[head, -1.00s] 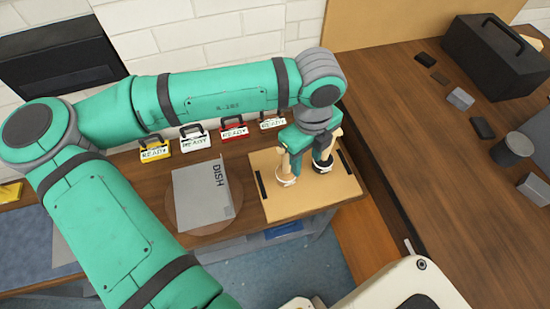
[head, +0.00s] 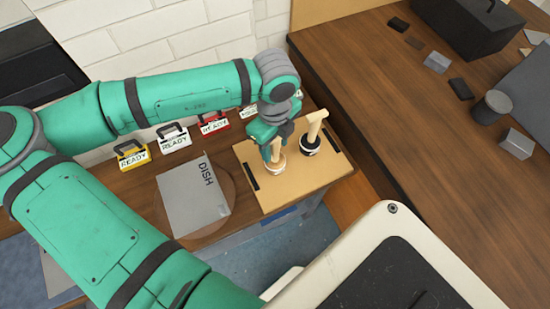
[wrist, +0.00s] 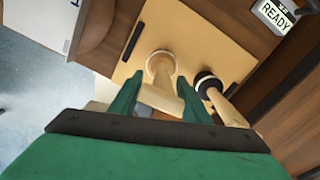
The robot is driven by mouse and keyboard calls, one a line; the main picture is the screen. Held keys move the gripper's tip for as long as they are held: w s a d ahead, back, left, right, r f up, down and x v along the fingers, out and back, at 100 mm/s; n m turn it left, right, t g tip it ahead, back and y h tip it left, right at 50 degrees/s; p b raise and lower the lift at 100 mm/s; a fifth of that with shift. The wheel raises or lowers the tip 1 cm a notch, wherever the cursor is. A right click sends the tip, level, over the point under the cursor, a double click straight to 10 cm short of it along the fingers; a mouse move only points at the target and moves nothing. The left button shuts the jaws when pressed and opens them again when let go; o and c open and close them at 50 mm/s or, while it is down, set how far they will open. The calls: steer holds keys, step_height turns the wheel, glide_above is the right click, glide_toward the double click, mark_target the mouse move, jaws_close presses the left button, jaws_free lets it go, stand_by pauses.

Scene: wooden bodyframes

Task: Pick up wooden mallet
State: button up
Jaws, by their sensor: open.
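Two pale wooden mallet-like pieces stand on a tan board (head: 270,198). One has a white ring at its foot (head: 276,167); it also shows in the wrist view (wrist: 160,66). The other has a black ring at its foot and rises upright, a crosspiece at its top (head: 317,122); in the wrist view it is at right (wrist: 226,108). My gripper (head: 270,148) is over the white-ringed piece. In the wrist view my open fingers (wrist: 157,92) lie on either side of its crosspiece. I cannot tell whether they touch it. In the head view my gripper hides much of this piece.
A grey DISH box (head: 190,195) lies left of the board. Several small READY cases, one of them yellow (head: 133,155), line the wall behind. On the right bench are a dark toolbox (head: 465,35), a grey cylinder (head: 490,108) and small blocks.

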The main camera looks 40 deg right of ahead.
mark_target(276, 153)
steer(key=shift+d+f, duration=0.2)
steer(key=shift+f, duration=2)
jaws_close()
steer(key=shift+r, duration=0.15)
